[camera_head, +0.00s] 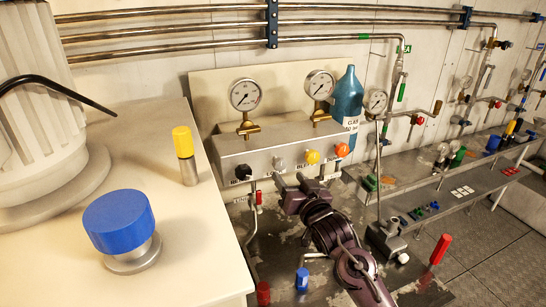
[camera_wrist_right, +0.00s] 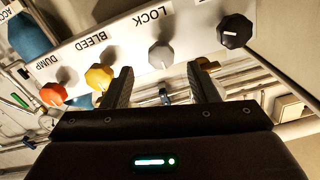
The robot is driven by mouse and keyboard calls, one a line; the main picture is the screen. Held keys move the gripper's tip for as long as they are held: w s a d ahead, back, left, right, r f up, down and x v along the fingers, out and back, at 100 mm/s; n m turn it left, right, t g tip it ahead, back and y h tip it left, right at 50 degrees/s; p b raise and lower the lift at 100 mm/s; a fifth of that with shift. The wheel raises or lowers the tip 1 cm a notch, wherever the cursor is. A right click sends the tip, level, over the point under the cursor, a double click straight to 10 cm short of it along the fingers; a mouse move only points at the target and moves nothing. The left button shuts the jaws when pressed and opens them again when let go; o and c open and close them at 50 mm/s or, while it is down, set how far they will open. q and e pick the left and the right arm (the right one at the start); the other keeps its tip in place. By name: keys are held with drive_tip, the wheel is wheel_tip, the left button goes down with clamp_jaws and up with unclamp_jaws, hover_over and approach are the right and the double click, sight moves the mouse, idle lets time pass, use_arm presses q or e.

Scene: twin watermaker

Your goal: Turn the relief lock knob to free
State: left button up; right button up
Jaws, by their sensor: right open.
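The lock knob is the grey knob (camera_head: 279,163) on the front of the grey panel box (camera_head: 225,147), between a black knob and a yellow knob. In the right wrist view, the grey knob (camera_wrist_right: 161,55) sits under the LOCK label (camera_wrist_right: 151,21), and the picture is upside down. My right gripper (camera_head: 290,181) is just below and in front of this knob. In the right wrist view its two fingers (camera_wrist_right: 162,90) are apart, with the grey knob showing beyond the gap. They appear clear of it. The exact knob setting cannot be read. My left gripper is not in view.
Neighbouring knobs are black (camera_head: 243,172), yellow (camera_head: 312,157) and orange (camera_head: 342,150). Gauges (camera_head: 245,95) stand above the box, and a teal bottle (camera_head: 347,105) stands behind it. A white counter (camera_head: 200,235) with a blue cap (camera_head: 119,222) fills the left.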

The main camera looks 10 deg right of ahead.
sight(281, 166)
drive_tip(key=shift+w+a+r, duration=0.1)
drive_tip(key=shift+w+r, duration=0.05)
drive_tip(key=shift+w, duration=0.3)
drive_tip(key=w, duration=0.1)
drive_tip(key=w+p, duration=0.1)
drive_tip(key=shift+w+a+r+p, duration=0.25)
drive_tip(key=shift+w+p, duration=0.1)
drive_tip(key=shift+w, duration=0.05)
drive_tip(key=shift+w+a+f, duration=0.1)
drive_tip(key=shift+w+a, duration=0.05)
drive_tip(key=shift+w, duration=0.4)
drive_tip(key=shift+w+a+f, duration=0.1)
drive_tip(key=shift+w, duration=0.45)
drive_tip(key=shift+w+p, duration=0.35)
drive_tip(key=shift+w+a, duration=0.1)
drive_tip(key=shift+w, duration=0.05)
drive_tip(key=shift+f, duration=0.1)
drive_tip(key=c, duration=1)
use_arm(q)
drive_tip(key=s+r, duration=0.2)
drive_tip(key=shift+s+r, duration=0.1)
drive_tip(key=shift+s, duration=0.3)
use_arm(e)
drive_tip(key=shift+o, duration=0.2)
